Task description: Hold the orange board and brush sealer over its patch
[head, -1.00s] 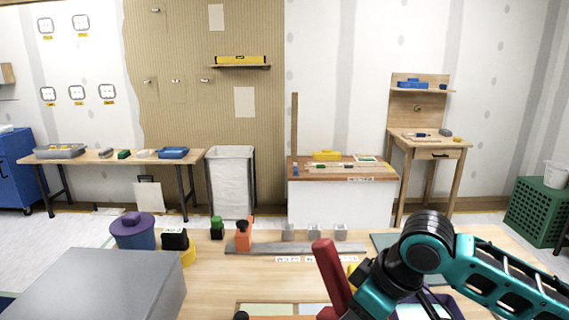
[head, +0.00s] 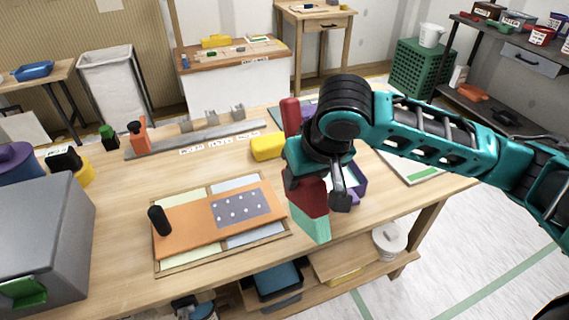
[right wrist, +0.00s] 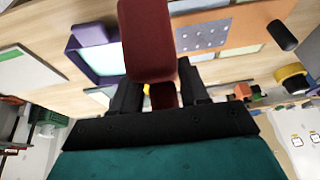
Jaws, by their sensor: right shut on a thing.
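The orange board (head: 185,230) lies flat on a framed, pale-panelled mat on the workbench, with a black knob handle at its left end. Its grey patch (head: 241,208) with several white dots is on the right half; both also show at the top of the right wrist view. My right gripper (head: 322,190) is shut on a red brush (head: 313,197) with a pale green head (head: 310,224) pointing down. The brush is right of the board, apart from the patch. A purple tray (head: 360,184) is partly hidden behind the gripper. My left gripper is not in view.
A grey box (head: 40,235) stands at the left of the bench (head: 110,262). A metal rail (head: 195,138) and a yellow block (head: 267,147) lie behind the board. A white sheet with a green stripe (head: 415,165) lies at the right. The board's top is clear.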

